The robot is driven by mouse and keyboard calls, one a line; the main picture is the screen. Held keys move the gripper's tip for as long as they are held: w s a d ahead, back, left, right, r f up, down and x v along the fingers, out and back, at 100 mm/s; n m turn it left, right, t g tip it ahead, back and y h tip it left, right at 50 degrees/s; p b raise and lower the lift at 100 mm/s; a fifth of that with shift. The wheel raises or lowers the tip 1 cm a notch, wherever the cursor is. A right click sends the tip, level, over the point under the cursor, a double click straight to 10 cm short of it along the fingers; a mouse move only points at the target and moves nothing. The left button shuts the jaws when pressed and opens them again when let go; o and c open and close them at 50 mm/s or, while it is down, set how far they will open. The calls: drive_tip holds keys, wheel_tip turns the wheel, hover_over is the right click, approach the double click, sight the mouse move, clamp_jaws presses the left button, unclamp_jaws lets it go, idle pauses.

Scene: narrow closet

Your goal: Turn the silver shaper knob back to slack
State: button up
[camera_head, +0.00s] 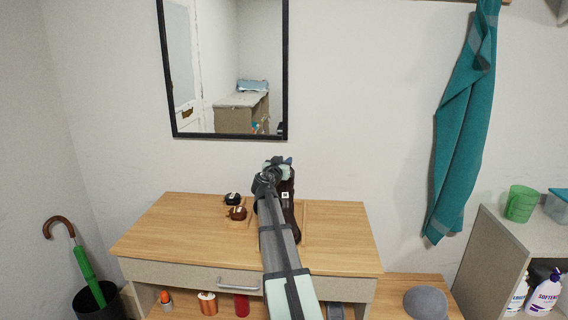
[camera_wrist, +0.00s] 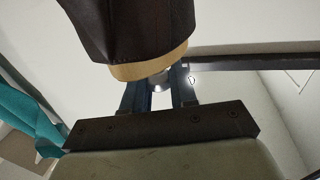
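In the wrist view a dark brown leather piece of footwear (camera_wrist: 130,30) fills the top, with a tan rim (camera_wrist: 150,66) at its near end. The silver knob (camera_wrist: 160,79) sticks out below this rim. In the head view my gripper (camera_head: 272,165) is above the back of the wooden dresser (camera_head: 160,235). My arm hides most of the dark brown footwear (camera_head: 289,188) there, and the knob cannot be made out.
A black item (camera_head: 232,198) and a brown item (camera_head: 237,213) lie left of my arm on the dresser. A teal towel (camera_head: 462,130) hangs at right. The dresser's left part is clear.

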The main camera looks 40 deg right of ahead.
drive_tip(key=o, duration=0.3)
drive_tip(key=shift+o, duration=0.2)
drive_tip(key=v, duration=1.3)
drive_tip(key=shift+s+a, duration=0.2)
drive_tip(key=shift+a, duration=0.15)
